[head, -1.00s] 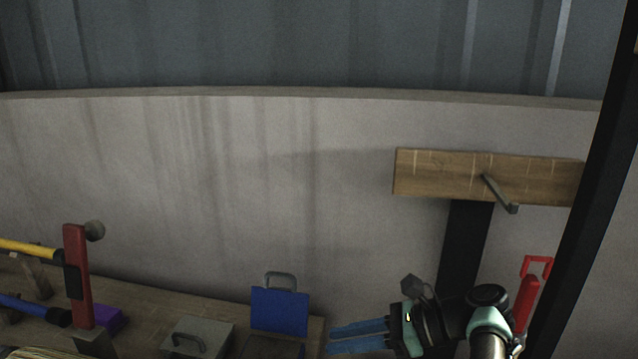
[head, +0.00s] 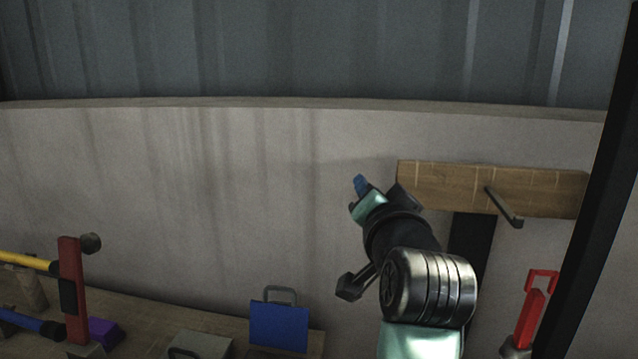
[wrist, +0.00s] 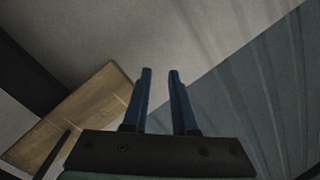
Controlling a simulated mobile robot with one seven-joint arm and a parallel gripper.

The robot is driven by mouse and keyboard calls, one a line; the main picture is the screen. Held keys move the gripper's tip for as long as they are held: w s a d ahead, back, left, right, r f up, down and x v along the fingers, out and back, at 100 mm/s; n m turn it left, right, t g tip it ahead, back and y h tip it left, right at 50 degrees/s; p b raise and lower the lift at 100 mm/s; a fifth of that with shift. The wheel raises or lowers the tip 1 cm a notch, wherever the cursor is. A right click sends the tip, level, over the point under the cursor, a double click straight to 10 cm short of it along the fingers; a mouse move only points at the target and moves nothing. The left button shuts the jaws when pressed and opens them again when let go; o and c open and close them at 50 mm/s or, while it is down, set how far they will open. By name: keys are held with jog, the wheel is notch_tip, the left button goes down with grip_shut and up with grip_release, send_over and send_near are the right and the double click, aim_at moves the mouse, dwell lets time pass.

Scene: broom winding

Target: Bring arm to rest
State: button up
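My gripper (wrist: 160,75) shows two blue fingers in the wrist view with a clear gap and nothing between them. In the head view my gripper (head: 360,183) is raised in front of the pale wall, just left of the wooden board (head: 440,186). One blue fingertip shows there; the rest is hidden behind my wrist. The board carries a metal hook (head: 504,207) with nothing hanging on it. In the wrist view the board (wrist: 80,118) lies at the lower left, apart from the fingers.
A workbench (head: 130,299) runs along the lower left with a blue case (head: 278,326), a grey box (head: 200,345), a red upright stand (head: 76,285) and a purple block (head: 104,332). A red-handled tool (head: 531,312) is at lower right. A dark post (head: 590,200) stands at right.

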jog(key=s+a+r+n+t+h, duration=0.1)
jog(key=s+a+r+n+t, duration=0.35)
jog(key=s+r, duration=0.65)
jog(key=s+a+r+n+t, duration=0.3)
jog(key=s+r+t, duration=0.45)
jog(key=s, duration=0.65)
notch_tip(320, 180, up, 14)
jog(key=g+p, duration=0.2)
jog(key=p, duration=1.1)
jog(key=shift+w+r, duration=0.25)
jog(key=shift+w, duration=0.05)
jog(key=shift+s+f, duration=0.1)
